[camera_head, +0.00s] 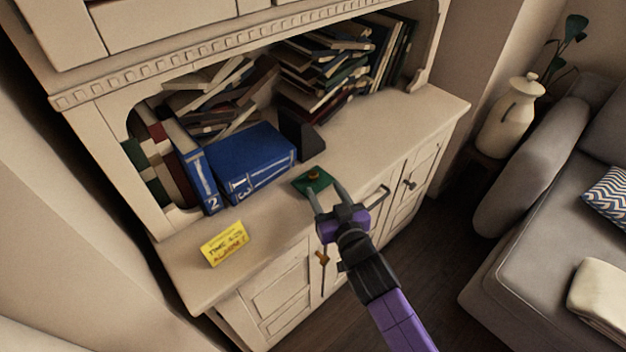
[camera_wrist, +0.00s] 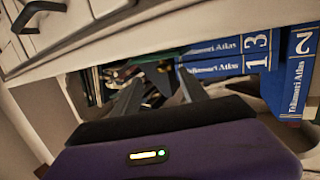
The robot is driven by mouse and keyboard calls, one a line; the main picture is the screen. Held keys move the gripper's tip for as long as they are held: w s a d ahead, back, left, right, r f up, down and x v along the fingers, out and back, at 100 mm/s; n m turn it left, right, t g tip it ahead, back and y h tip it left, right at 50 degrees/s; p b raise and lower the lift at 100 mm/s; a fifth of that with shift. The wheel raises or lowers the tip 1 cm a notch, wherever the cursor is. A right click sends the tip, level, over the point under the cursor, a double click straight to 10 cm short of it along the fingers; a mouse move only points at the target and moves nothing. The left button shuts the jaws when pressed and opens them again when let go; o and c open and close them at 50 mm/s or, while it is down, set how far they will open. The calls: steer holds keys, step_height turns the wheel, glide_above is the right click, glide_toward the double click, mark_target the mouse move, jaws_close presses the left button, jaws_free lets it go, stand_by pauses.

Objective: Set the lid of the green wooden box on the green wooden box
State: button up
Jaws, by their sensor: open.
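A yellow note (camera_head: 225,243) lies at front left. The ledge (camera_head: 385,125) is clear to the right.

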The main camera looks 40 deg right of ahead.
mark_target(315, 178)
steer(key=shift+a+p+x, duration=0.2)
steer(key=shift+p+x, duration=0.05)
steer(key=shift+x, duration=1.65)
steer(key=shift+a+p+x, duration=0.15)
steer(key=shift+p+x, duration=0.05)
steer(key=shift+x, duration=1.75)
steer(key=shift+w+r, duration=0.1)
steer(key=shift+r, duration=0.05)
jaws_close()
